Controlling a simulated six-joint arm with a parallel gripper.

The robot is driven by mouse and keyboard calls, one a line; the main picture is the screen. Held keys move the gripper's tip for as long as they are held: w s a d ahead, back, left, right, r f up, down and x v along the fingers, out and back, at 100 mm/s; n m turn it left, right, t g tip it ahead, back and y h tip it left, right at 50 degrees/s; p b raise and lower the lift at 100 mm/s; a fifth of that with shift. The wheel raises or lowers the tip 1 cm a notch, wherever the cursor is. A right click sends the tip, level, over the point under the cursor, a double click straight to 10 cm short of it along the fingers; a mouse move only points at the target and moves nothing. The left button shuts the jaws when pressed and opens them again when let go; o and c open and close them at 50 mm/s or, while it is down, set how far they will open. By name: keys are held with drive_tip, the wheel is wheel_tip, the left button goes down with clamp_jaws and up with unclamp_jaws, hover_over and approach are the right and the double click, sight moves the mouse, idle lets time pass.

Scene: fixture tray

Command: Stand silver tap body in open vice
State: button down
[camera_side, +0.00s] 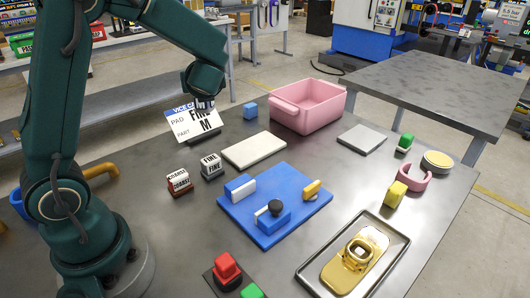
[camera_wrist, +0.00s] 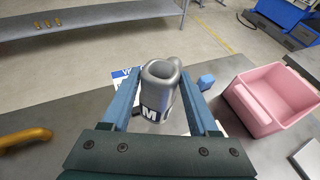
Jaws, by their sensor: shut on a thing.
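The silver tap body (camera_wrist: 160,82) is a hollow grey cylinder with a short side stub, seen between my fingers in the wrist view. In the side view my gripper (camera_side: 204,102) is over the back left, by the card. The vice (camera_side: 262,226) is a blue plate with a white-faced blue jaw (camera_side: 240,188), a second blue jaw (camera_side: 270,219) with a black knob, and a gap between them.
The vice card (camera_side: 181,117) reads PAD FINE, PART M. Blocks marked FINE (camera_side: 211,166) and COARSE (camera_side: 179,182) stand left of the vice. A white slab (camera_side: 254,149), a pink bin (camera_side: 307,103) and a tray (camera_side: 393,257) with a gold piece surround it. A yellow lever (camera_side: 313,188) stands on the plate.

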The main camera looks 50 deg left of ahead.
drive_tip(key=shift+w+d+f, duration=1.35)
drive_tip(key=shift+w+f, duration=0.05)
drive_tip(key=shift+f, duration=0.35)
drive_tip(key=shift+w+d+f, duration=1.35)
drive_tip(key=shift+d+f, duration=0.05)
drive_tip(key=shift+f, duration=0.35)
drive_tip(key=shift+w+d+f, duration=1.35)
drive_tip(key=shift+w+f, duration=0.05)
drive_tip(key=shift+f, duration=0.35)
drive_tip(key=shift+f, duration=0.15)
drive_tip(key=shift+c, duration=0.8)
unclamp_jaws()
drive_tip(key=shift+f, duration=0.1)
